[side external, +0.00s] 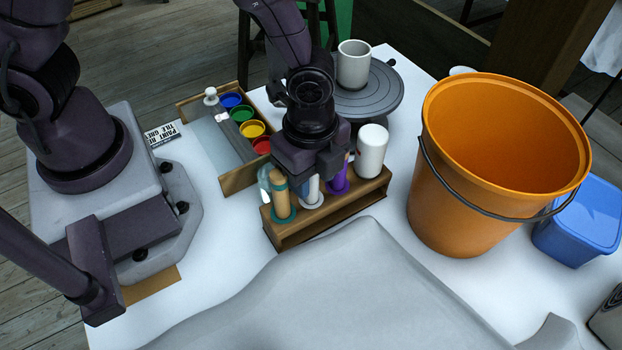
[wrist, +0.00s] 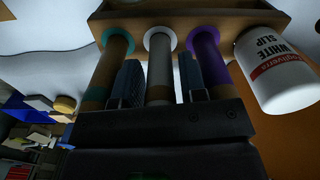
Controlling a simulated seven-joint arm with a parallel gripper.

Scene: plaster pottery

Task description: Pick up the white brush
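The white brush (side external: 312,197) stands upright in a wooden rack (side external: 325,222), between a teal-collared brush (side external: 279,197) and a purple brush (side external: 339,178). My gripper (side external: 311,172) is right over the rack from above, and its body hides the brush tops in the side view. In the wrist view, the two fingers of my gripper (wrist: 158,84) lie on either side of the white brush (wrist: 160,62), with small gaps showing. The gripper looks open around the handle. The teal-collared brush (wrist: 110,62) is just left and the purple brush (wrist: 208,60) just right.
A white slip bottle (side external: 372,151) stands at the rack's right end, close to my gripper. A paint box (side external: 243,176) with several colour pots is left. A turntable (side external: 372,100) with a white cup (side external: 353,65) is behind. An orange bucket (side external: 470,190) is right.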

